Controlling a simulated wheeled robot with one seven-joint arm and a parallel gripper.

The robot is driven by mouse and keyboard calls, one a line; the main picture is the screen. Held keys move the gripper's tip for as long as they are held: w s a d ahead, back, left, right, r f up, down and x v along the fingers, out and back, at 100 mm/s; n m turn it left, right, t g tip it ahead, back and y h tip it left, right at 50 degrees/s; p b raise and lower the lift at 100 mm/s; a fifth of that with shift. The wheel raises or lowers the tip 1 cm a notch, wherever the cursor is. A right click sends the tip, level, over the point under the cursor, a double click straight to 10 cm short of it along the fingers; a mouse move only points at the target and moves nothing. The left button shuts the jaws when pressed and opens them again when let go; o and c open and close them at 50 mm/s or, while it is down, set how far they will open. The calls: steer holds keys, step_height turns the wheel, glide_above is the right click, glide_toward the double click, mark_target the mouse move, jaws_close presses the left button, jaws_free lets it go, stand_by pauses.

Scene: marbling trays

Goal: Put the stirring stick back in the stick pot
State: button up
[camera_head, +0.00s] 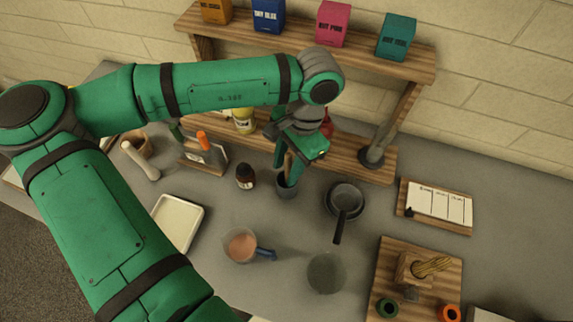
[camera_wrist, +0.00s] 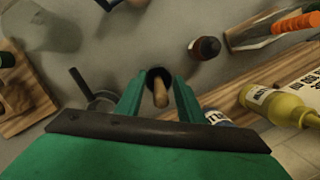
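The stick pot (camera_head: 287,188) is a small dark grey cup standing on the grey worktop near the middle of the head view. Its dark mouth (camera_wrist: 157,70) shows between my fingertips in the wrist view. The wooden stirring stick (camera_head: 288,167) stands in the pot's mouth, with its upper end (camera_wrist: 160,96) pointing up at the wrist camera. My gripper (camera_head: 288,163) is right above the pot, pointing down. In the wrist view its two green fingers (camera_wrist: 160,84) stand apart on either side of the stick, with a gap showing at each side. The stick's lower end is hidden in the pot.
A brown bottle (camera_head: 245,177) stands close left of the pot, and a black pan (camera_head: 346,199) lies close right. A rack with an orange-handled tool (camera_head: 203,141), a yellow bottle (camera_head: 244,122) and a wooden shelf (camera_head: 365,62) are behind. A cup (camera_head: 240,246) is in front.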

steer(key=v, duration=1)
steer(key=shift+r, duration=0.4)
steer(key=shift+d, duration=0.1)
